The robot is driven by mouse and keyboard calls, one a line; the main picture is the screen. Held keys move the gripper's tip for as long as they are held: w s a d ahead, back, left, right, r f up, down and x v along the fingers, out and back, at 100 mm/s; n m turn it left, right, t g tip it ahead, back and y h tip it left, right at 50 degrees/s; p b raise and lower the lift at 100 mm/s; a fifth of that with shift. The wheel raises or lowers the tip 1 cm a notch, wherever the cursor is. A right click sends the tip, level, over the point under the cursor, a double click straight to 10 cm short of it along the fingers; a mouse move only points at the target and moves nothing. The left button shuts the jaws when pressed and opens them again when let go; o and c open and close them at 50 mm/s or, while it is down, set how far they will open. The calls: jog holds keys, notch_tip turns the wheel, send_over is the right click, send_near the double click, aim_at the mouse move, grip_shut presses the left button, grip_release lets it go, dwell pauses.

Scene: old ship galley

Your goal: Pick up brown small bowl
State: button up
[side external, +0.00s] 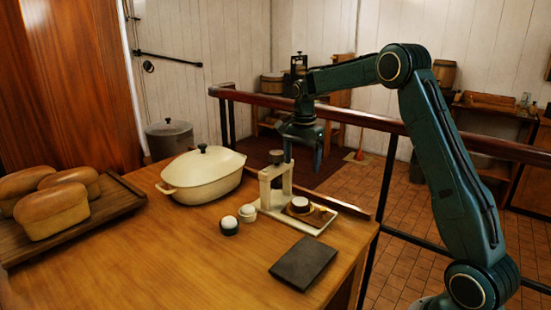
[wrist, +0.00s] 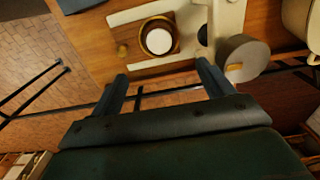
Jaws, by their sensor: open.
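My gripper (side external: 303,160) is open and empty, above the tray and higher than the bowl. In the wrist view my gripper (wrist: 162,74) has its fingertips wide apart, with neither finger at the bowl.
A pale upright stand (side external: 266,187) rises beside the bowl, close to my gripper. Two small cups (side external: 229,227) (side external: 248,216) stand left of the tray. A cream lidded casserole (side external: 205,180), bread loaves (side external: 52,210) and a dark square slab (side external: 303,262) are also on the table. A railing (side external: 360,118) runs behind.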

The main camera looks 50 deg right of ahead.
send_over(300, 200)
notch_tip(300, 200, down, 8)
jog(key=shift+r, duration=0.15)
dwell(0.3)
jog(key=shift+s+f, duration=0.1)
jog(key=shift+f, duration=2.5)
jog(key=c, duration=1.1)
